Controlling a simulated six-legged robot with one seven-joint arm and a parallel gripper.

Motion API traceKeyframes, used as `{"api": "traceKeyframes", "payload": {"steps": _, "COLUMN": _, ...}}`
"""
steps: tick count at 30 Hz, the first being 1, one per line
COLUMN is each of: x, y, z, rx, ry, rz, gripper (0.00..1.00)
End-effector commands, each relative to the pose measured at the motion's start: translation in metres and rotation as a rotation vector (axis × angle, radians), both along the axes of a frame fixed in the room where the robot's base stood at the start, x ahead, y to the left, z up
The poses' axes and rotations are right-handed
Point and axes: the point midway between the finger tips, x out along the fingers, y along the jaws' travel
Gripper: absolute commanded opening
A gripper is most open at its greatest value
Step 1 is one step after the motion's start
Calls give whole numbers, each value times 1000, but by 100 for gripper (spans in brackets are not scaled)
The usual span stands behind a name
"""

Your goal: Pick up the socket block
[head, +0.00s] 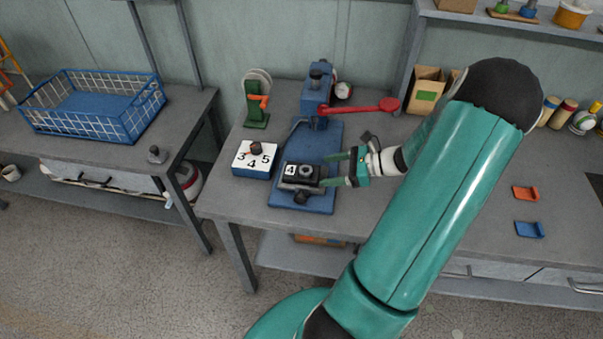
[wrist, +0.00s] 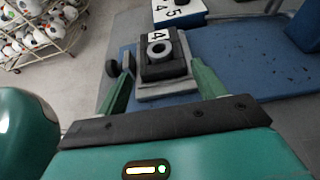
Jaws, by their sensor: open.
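The socket block (head: 305,173) is a dark block with a grey ring on top and a white plate marked 4. It sits on a grey fixture (head: 303,187) at the front of the blue press base (head: 320,148). In the wrist view the socket block (wrist: 163,66) stands upright between and just beyond my fingertips. My gripper (head: 331,170) is open and empty, with green fingers, at the right of the block in the head view. The gripper (wrist: 162,64) also shows in the wrist view, its fingers spread either side of the block. No contact is visible.
The press has a red lever (head: 358,109). A white-topped blue block (head: 254,159) marked 3, 4, 5 stands left of the base. A green stand (head: 257,115) is behind it. A blue wire basket (head: 96,105) is on the left table. The bench to the right has free room.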

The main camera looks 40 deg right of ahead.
Motion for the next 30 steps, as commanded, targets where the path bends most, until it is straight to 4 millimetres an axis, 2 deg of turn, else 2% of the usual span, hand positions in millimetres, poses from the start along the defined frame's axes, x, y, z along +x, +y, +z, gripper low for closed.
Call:
{"api": "traceKeyframes", "payload": {"steps": 12, "x": 39, "y": 28, "z": -12, "rx": 2, "ry": -1, "rz": 1, "gripper": 69}}
{"api": "traceKeyframes", "payload": {"steps": 20, "x": 42, "y": 31, "z": -14, "rx": -2, "ry": 0, "rz": -1, "gripper": 69}}
{"api": "traceKeyframes", "payload": {"steps": 25, "x": 42, "y": 31, "z": -13, "rx": -2, "ry": 0, "rz": -1, "gripper": 40}}
{"api": "traceKeyframes", "payload": {"steps": 30, "x": 42, "y": 31, "z": -13, "rx": -1, "ry": -1, "rz": -1, "gripper": 39}}
